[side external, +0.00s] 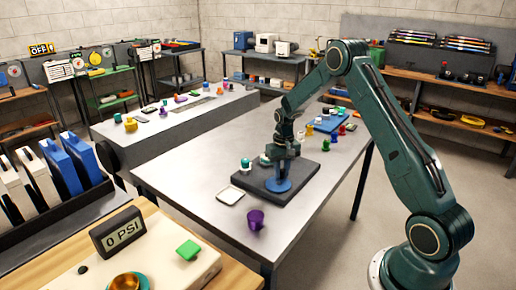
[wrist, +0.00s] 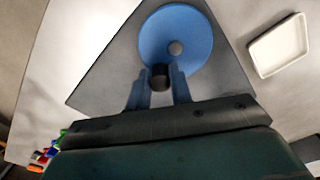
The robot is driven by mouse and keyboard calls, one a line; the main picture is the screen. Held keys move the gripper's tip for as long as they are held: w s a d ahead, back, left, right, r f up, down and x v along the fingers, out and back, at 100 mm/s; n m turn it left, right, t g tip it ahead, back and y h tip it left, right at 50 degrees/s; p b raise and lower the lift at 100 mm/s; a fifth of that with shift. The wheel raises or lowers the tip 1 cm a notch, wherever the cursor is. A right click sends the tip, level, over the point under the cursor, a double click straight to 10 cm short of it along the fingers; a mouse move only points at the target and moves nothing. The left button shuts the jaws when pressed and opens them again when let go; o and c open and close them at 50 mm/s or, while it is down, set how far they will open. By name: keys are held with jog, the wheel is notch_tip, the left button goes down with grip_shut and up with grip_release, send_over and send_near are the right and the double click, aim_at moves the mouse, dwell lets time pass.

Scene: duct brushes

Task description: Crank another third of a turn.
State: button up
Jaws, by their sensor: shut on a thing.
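The crank is a blue disc (wrist: 192,38) with a grey hub at its middle and a dark knob (wrist: 160,80) near its rim. It sits on a dark square base plate (wrist: 110,72). In the side view the blue disc (side external: 277,186) shows low on the dark plate (side external: 310,170), partly behind my gripper. My gripper (wrist: 160,74) is shut on the dark knob, one finger on each side of it. In the side view my gripper (side external: 281,168) points down over the disc, and the knob is hidden.
A white tray (wrist: 278,46) lies beside the plate and shows in the side view (side external: 230,195). A purple cup (side external: 256,220) stands near the table's front edge. A teal-topped item (side external: 246,165) is at the plate's left. A blue board (side external: 325,124) with small objects lies behind.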

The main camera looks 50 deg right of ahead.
jog(key=shift+w+a, duration=0.1)
jog(key=shift+w, duration=0.1)
jog(key=shift+w+a, duration=0.25)
jog(key=shift+w, duration=0.2)
dwell(0.3)
jog(key=shift+w+a, duration=0.35)
jog(key=shift+a, duration=0.1)
jog(key=o, duration=0.6)
notch_tip(320, 180, up, 7)
dwell(0.9)
